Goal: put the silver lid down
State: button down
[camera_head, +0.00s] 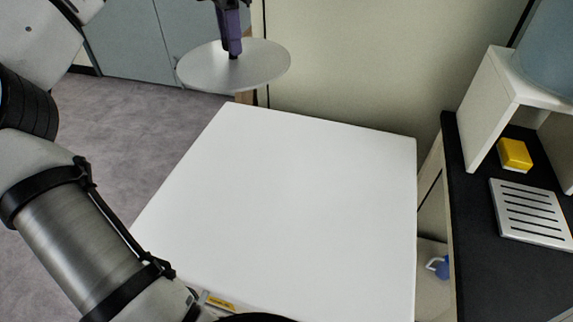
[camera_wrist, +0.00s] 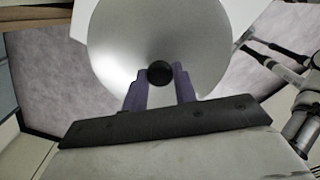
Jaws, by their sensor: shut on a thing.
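The silver lid (camera_head: 205,70) is a round, flat metal disc. My gripper (camera_head: 233,52) is shut on its knob and holds it roughly level in the air, at the far edge of the white table (camera_head: 290,200). In the wrist view the lid (camera_wrist: 160,35) fills the upper middle, and its dark round knob (camera_wrist: 160,73) sits between the purple fingers of my gripper (camera_wrist: 161,80). The white table top is bare. The gap between the lid and the table cannot be measured from here.
On the right, a black counter (camera_head: 490,265) carries a white stand (camera_head: 490,100), a yellow sponge-like block (camera_head: 515,154) and a slotted metal plate (camera_head: 530,212). A blue object (camera_head: 441,268) is low beside the table. Grey-blue cabinets (camera_head: 130,40) stand at the back left.

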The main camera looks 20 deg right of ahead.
jog(key=s+d+f+m+b, duration=0.4)
jog(key=s+f+b, duration=0.3)
jog(key=f, duration=0.2)
notch_tip(320, 180, down, 20)
jog(key=b, duration=0.2)
jog(key=shift+s+r+b, duration=0.1)
jog(key=shift+b, duration=0.3)
jog(key=shift+f, duration=0.2)
jog(key=c, duration=1.1)
grip_release()
jog(key=shift+r, duration=0.1)
notch_tip(320, 180, up, 12)
jog(key=p, duration=0.1)
jog(key=shift+d+r+m, duration=0.1)
jog(key=shift+m, duration=0.2)
